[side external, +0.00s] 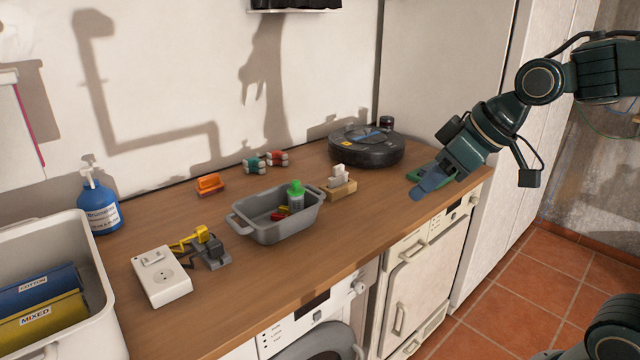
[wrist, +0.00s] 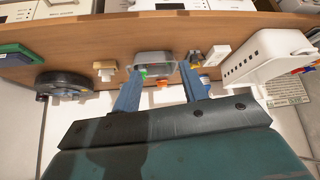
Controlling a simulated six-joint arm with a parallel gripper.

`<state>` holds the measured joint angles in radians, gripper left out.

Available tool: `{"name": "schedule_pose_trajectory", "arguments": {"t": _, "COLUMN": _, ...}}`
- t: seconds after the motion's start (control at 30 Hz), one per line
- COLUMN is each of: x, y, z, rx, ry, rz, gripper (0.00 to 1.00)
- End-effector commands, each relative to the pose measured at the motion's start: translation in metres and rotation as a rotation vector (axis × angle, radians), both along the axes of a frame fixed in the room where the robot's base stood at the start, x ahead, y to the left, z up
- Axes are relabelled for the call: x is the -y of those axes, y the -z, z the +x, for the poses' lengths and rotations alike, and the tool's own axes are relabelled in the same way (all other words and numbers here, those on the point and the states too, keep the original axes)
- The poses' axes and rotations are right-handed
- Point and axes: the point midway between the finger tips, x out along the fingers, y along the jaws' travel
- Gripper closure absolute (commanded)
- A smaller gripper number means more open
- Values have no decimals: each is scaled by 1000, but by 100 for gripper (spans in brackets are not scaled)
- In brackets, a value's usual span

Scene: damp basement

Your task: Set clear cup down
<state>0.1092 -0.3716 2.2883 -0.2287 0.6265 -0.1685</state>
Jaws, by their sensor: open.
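I cannot make out a plain clear cup for certain in either view. A small translucent container with a green top (side external: 296,193) stands in the grey tub (side external: 262,233) in the middle of the counter; its green top also shows in the wrist view (wrist: 143,72). My gripper (side external: 428,184) is over the right end of the counter in the side view, its blue fingers pointing down and left. In the wrist view the fingers (wrist: 160,88) are spread apart with nothing held between them. A flat green item (side external: 413,175) is partly hidden behind the fingers.
A black robot vacuum (side external: 366,150) sits at the back right. A wooden block holder (side external: 340,188), orange item (side external: 209,185), white socket box (side external: 161,277), blue bottle (side external: 100,207) and white basket (side external: 100,318) stand along the wooden counter (side external: 240,300). Clear wood lies along the front right.

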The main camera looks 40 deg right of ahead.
Motion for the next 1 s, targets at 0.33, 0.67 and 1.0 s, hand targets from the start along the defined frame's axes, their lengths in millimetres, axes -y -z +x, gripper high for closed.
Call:
{"name": "schedule_pose_trajectory", "arguments": {"t": 0.33, "x": 11, "y": 15, "z": -97, "rx": -86, "ry": 173, "rz": -4, "gripper": 57}}
{"name": "schedule_pose_trajectory", "arguments": {"t": 0.67, "x": 17, "y": 26, "z": -131, "rx": -121, "ry": 247, "rz": 5, "gripper": 57}}
{"name": "schedule_pose_trajectory", "arguments": {"t": 1.0, "x": 17, "y": 26, "z": -131, "rx": -122, "ry": 246, "rz": 4, "gripper": 57}}
